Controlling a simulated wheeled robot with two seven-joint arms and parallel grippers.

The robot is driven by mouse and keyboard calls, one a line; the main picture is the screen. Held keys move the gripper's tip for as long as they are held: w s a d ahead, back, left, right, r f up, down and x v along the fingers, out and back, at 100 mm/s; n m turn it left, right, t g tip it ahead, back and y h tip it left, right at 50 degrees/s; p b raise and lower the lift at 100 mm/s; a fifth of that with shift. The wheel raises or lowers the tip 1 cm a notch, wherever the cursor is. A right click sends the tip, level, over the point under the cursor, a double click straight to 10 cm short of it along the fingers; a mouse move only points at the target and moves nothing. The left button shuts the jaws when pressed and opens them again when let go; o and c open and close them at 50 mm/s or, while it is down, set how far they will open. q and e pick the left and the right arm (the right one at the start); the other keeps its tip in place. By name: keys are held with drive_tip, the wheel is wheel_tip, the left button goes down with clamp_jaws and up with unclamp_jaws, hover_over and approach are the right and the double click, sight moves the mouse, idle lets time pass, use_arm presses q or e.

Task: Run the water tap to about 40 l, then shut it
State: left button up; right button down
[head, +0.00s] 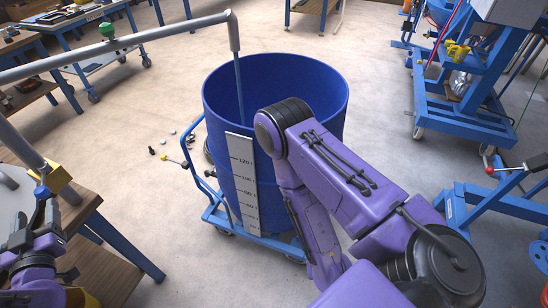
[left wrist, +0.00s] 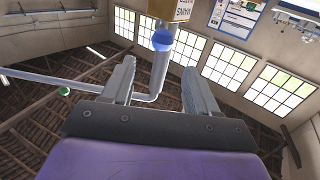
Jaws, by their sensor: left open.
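The grey water pipe (head: 120,45) runs from the left to a downturned spout (head: 235,38) over the blue barrel (head: 275,72). A thin bluish stream (head: 240,88) falls from the spout into the barrel. A white scale plate (head: 243,182) with litre marks, 120 l near its top, is on the barrel's front. I cannot see the water level. The tap's yellow block (head: 57,178) has a blue knob, clear in the left wrist view (left wrist: 162,40). My left gripper (left wrist: 160,70) is open and empty, just short of the knob. My right arm crosses the barrel's front; its gripper is not in view.
A wooden-topped bench (head: 95,262) is at the lower left. The barrel stands on a blue wheeled cart (head: 212,215). Blue machine frames (head: 455,118) stand at the right. The floor behind the barrel is clear.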

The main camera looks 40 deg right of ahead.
sight(39, 185)
use_arm(q)
drive_tip(key=w+b, duration=0.1)
drive_tip(key=w, duration=0.2)
drive_tip(key=w+b, duration=0.1)
drive_tip(key=w, duration=0.3)
drive_tip(key=w+b, duration=0.2)
drive_tip(key=w, duration=0.1)
drive_tip(key=shift+w+d, duration=0.15)
drive_tip(key=shift+d, duration=0.2)
clamp_jaws()
